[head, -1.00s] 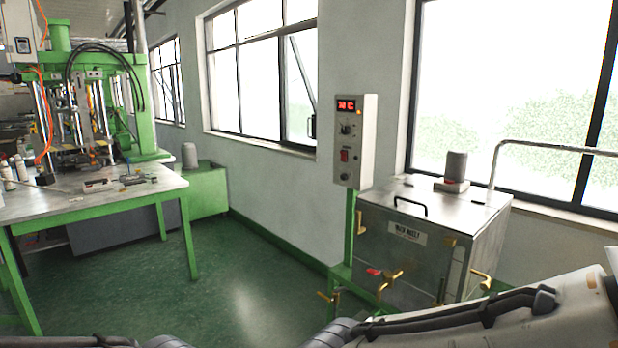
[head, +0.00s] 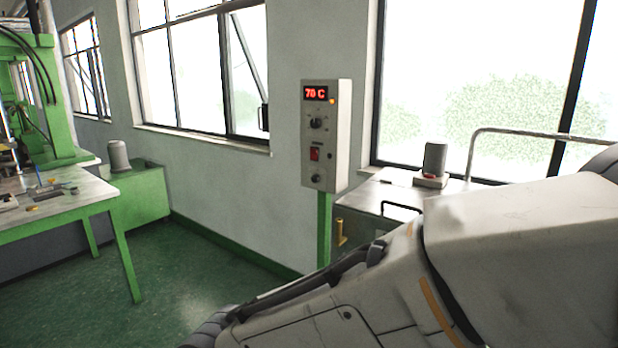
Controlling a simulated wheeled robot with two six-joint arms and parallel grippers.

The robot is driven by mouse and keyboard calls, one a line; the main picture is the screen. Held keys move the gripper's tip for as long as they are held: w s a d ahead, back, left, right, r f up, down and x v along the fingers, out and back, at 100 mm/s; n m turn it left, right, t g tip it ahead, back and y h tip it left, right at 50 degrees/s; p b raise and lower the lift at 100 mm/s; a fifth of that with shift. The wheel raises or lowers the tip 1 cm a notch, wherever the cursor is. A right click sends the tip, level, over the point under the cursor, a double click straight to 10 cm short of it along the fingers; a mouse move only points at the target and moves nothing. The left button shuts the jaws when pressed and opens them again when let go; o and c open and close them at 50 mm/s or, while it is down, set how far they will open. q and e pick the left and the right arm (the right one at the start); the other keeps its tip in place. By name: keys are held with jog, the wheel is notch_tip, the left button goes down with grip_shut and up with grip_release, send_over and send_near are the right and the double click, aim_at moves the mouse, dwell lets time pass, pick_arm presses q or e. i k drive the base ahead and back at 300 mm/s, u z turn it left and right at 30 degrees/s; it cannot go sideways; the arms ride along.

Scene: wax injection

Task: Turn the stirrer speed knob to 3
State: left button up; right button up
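The control box (head: 326,135) is a pale box on a green post, right of centre in the head view. Its red display reads 70 C. A dark upper knob (head: 316,123) sits below the display. A red switch (head: 314,154) is under it, and a lower knob (head: 316,178) is near the bottom of the box. I cannot read the scale marks, and cannot tell from labels which knob sets the stirrer. My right arm crosses the lower right of the view in front of the wax tank. Neither gripper is in view.
The metal wax tank (head: 372,191) stands right of the box, mostly hidden by my arm, with a grey motor (head: 434,158) on its lid. A bent metal rail (head: 540,133) is behind it. A green-legged table (head: 85,203) is at left. Green floor (head: 190,275) is clear between.

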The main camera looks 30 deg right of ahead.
aim_at(315, 179)
jog(key=z, duration=0.5)
jog(key=i, duration=0.9)
jog(key=z, duration=0.5)
